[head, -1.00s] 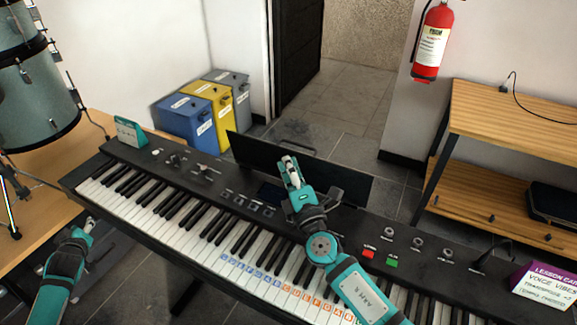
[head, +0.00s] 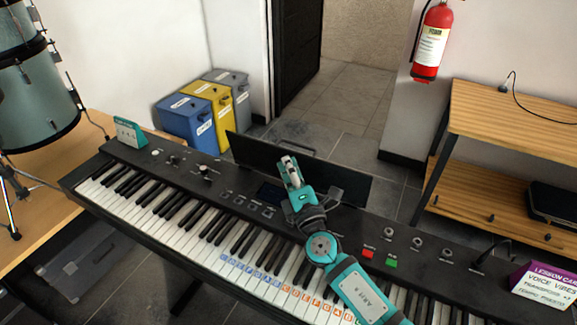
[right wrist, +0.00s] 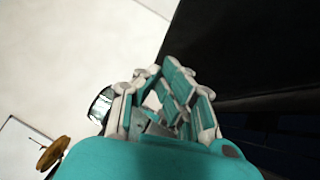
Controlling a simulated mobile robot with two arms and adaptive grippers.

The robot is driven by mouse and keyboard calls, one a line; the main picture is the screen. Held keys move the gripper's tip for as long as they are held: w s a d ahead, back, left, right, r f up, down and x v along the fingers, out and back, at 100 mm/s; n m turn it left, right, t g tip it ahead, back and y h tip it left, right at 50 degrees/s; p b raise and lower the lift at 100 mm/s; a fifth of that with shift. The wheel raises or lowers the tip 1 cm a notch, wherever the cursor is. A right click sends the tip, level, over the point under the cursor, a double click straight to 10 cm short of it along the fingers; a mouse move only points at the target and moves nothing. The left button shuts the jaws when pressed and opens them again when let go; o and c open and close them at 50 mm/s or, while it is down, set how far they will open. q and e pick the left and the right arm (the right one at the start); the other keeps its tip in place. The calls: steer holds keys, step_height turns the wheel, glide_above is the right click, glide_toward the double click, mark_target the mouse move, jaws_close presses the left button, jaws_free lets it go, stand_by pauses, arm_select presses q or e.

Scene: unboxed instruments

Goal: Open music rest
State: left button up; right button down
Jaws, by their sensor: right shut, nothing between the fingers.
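The music rest (head: 345,178) is a dark flat panel standing up at the back edge of the black keyboard (head: 150,222), with a thin handle-like bar (head: 296,147) at its top. My right gripper (head: 288,161) is shut and empty in front of the panel, near its middle. Whether it touches the panel I cannot tell. In the right wrist view the closed fingers (right wrist: 165,95) show beside a large black surface (right wrist: 235,50), likely the rest. My left gripper is out of view.
Red and green buttons (head: 391,263) and knobs lie on the keyboard's top. A teal box (head: 130,132) stands at its left end, a purple lesson card (head: 543,287) at its right end. Bins (head: 188,128), a drum (head: 35,90) and a wooden shelf (head: 505,115) stand around.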

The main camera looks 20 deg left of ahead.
mark_target(297, 153)
steer(key=w+r+m+p, duration=0.1)
steer(key=p, duration=0.2)
steer(key=w+r+g+h+p, duration=0.1)
steer(key=p, duration=0.2)
steer(key=shift+w+d+m, duration=0.2)
steer(key=shift+w+m, duration=0.05)
steer(key=shift+m, duration=0.15)
steer(key=shift+w+d+f+m+g+h+p, duration=0.15)
steer(key=shift+w+m+g+h+p, duration=0.4)
steer(key=shift+p, duration=0.65)
steer(key=shift+w+d+f+b, duration=0.1)
steer(key=shift+w+f+b, duration=0.25)
steer(key=shift+w, duration=0.45)
steer(key=shift+d+r, duration=0.1)
